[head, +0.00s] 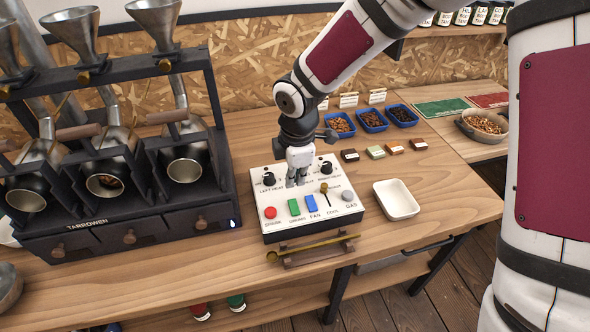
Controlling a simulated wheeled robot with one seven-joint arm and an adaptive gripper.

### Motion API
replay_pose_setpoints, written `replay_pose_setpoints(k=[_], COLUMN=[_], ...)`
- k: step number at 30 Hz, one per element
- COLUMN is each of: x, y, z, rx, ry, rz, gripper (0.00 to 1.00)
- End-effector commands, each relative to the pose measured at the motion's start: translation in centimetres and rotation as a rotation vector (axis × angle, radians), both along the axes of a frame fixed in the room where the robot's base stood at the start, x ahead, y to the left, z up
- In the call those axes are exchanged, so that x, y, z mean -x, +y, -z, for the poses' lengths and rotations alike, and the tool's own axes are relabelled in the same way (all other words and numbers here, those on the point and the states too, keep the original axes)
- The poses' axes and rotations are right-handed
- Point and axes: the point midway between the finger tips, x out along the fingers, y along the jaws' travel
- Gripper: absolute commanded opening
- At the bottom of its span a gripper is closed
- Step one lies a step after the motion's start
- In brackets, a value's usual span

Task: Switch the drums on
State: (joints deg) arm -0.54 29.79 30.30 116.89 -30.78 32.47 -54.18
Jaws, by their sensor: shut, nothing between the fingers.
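A white control panel (313,222) lies on the wooden bench. It carries a green switch (294,207) whose label appears to read DRUMS, between a red button (270,212) and a blue FAN switch (311,203). My gripper (297,182) is shut and empty, pointing down over the panel just behind the green switch. It hides the panel's middle part; I cannot tell whether it touches the panel. The black roaster (125,228) stands to the left with three metal drums, the right one (186,172) nearest the panel. I cannot tell whether they turn.
Black knobs (268,179) sit at the panel's back, a brass-topped lever (324,188) and grey GAS button (347,194) at right. A brass-coloured rod (320,244) lies on a rack in front. A white dish (396,199) stands right; blue bean trays (371,120) stand behind.

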Motion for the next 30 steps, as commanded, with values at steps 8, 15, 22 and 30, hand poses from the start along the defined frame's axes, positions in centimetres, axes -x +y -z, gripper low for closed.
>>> replay_pose_setpoints(k=[8,15,22,30], x=[-0.6,-1.0,-1.2,-1.3], y=[0.3,0.4,0.3,0.3], z=[5.5,8.4,9.2,9.2], rx=[0.0,-0.001,0.0,0.0], ry=[0.003,0.001,0.0,0.0], rz=[-0.002,0.001,0.002,0.002], gripper=[0.0,0.0,0.0,0.0])
